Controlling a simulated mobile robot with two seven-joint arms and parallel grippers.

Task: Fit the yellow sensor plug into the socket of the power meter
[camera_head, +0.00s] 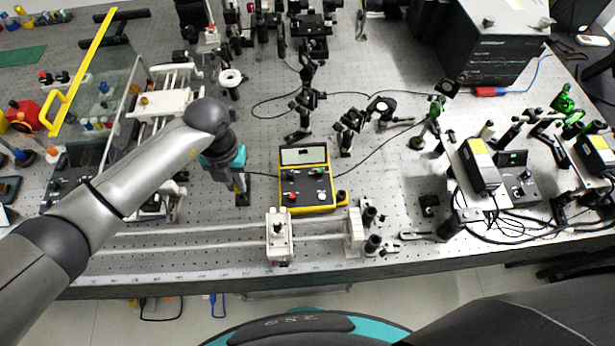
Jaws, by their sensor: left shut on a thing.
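The power meter (325,160) has a yellow case and a dark face with a small display and knobs. It lies on the bench near the middle. My left gripper (240,188) points down just left of the meter, apart from it. It is shut on a small yellow piece, which looks like the yellow sensor plug (236,185); the fingers hide most of it. A thin dark cable runs between the gripper area and the meter's left side. I cannot make out the socket opening. My right gripper is not in view.
A rail with a white carriage (279,238) runs along the front of the bench. Optical mounts (350,125) and loose cables stand behind and right of the meter. A large black box (490,45) stands at the back right. Some bare bench lies around the meter.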

